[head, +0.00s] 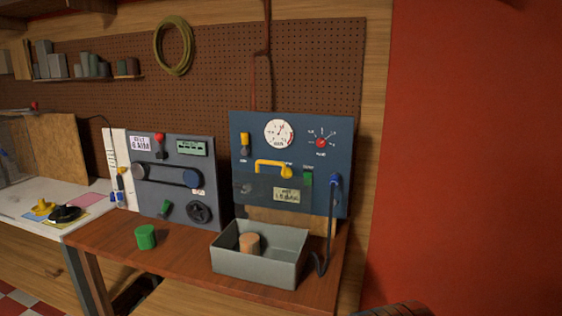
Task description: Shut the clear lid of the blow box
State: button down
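At the far left edge, a box with clear-looking panels (12,150) and a wooden side board (57,149) stands on the white-topped bench (28,197). It may be the blow box, but the picture edge cuts it off. I cannot tell its lid apart from its walls or see whether the lid is open. A small red knob (34,105) shows at its top. My gripper is not in view.
A wooden bench (185,252) holds a grey panel (176,154), a dark blue gauge panel (310,165), a green cylinder (146,237) and an open grey tray (255,268) with an orange cylinder (249,243). Yellow and black pieces lie on the white bench.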

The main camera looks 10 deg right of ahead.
aim_at(260, 162)
jog(key=u, duration=2)
jog(key=i, duration=1.05)
jog(key=z, duration=0.85)
